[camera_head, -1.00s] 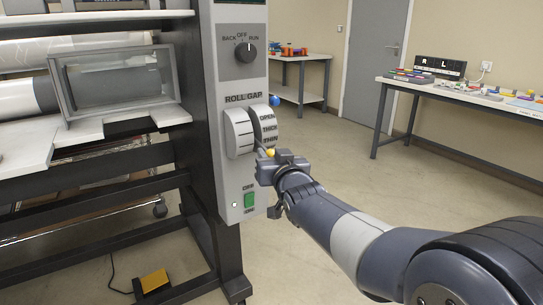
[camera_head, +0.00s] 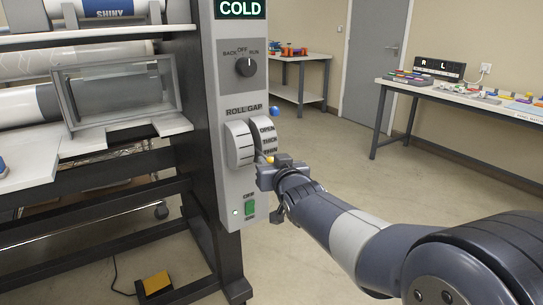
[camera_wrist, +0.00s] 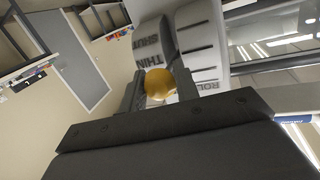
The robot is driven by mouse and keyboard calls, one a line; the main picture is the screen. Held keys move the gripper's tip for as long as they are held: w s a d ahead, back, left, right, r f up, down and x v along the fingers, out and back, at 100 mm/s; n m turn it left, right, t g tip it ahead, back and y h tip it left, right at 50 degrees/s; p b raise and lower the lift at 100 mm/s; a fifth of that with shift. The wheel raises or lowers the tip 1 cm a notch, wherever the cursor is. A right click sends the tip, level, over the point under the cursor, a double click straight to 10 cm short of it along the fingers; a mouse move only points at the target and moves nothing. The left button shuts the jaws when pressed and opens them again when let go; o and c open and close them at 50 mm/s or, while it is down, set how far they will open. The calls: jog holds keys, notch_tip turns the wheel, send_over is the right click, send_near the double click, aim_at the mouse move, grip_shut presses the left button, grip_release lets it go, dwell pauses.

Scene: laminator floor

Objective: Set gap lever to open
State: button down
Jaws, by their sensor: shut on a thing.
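The roll gap unit (camera_head: 240,143) is on the grey laminator panel, with OPEN, THICK and THIN printed down its curved face. The yellow knob (camera_head: 270,160) of the gap lever is near the lower end of this scale, just below THIN. My gripper (camera_head: 268,168) is at this knob. In the wrist view the yellow knob (camera_wrist: 160,84) sits between my two fingers, which are shut on it, beside the words THIN and SHUT. The lever's stem is mostly hidden.
Above is a BACK/OFF/RUN dial (camera_head: 246,67) and a COLD display (camera_head: 240,9); below is a green switch (camera_head: 249,208). A clear guard (camera_head: 118,92) stands left. A yellow pedal (camera_head: 156,283) lies on the floor. Tables stand behind, with open floor between.

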jog(key=shift+r+n+g+h+p, duration=0.35)
jog(key=shift+r+g+p, duration=1.1)
jog(key=shift+p, duration=2.8)
jog(key=r+p, duration=0.1)
jog(key=p, duration=0.2)
jog(key=r+g+h+p, duration=0.1)
jog(key=p, duration=0.2)
jog(key=r+g+p, duration=0.1)
jog(key=p, duration=0.3)
jog(key=shift+w+a+r+n, duration=0.25)
jog(key=shift+w+a+r, duration=0.05)
jog(key=shift+w+r, duration=0.1)
jog(key=r+p, duration=0.1)
jog(key=p, duration=0.1)
jog(key=w+r+g+h+p, duration=0.1)
jog(key=p, duration=0.2)
jog(key=shift+a+g, duration=0.25)
jog(key=shift+a, duration=0.15)
jog(key=shift+w+a+r+p, duration=0.25)
jog(key=shift+w+r+p, duration=0.1)
jog(key=shift+w+r, duration=0.15)
jog(key=shift+r, duration=0.15)
jog(key=c, duration=1.5)
grip_release()
jog(key=o, duration=0.4)
jog(key=shift+s, duration=0.1)
